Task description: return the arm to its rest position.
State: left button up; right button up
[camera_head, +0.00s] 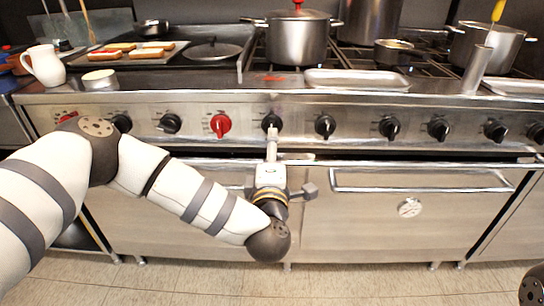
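My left arm reaches in from the left, bends down at the elbow, and its wrist sits low in front of the oven doors. My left gripper (272,142) points away from me toward the stove's front panel. Its tip lies just below a black knob (271,122) in the picture; I cannot tell whether it touches it. The fingers show edge-on as one narrow shape, so their opening is unclear. No held object shows. Of my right arm only a dark rounded part shows at the bottom right corner; its gripper is out of view.
The stove front (360,112) carries several black knobs and a red knob (220,125). An oven door handle (420,188) juts out at right. The floor (350,280) in front is clear.

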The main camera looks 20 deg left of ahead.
pick_arm(q)
jog(key=v, duration=0.2)
jog(key=shift+s, duration=0.3)
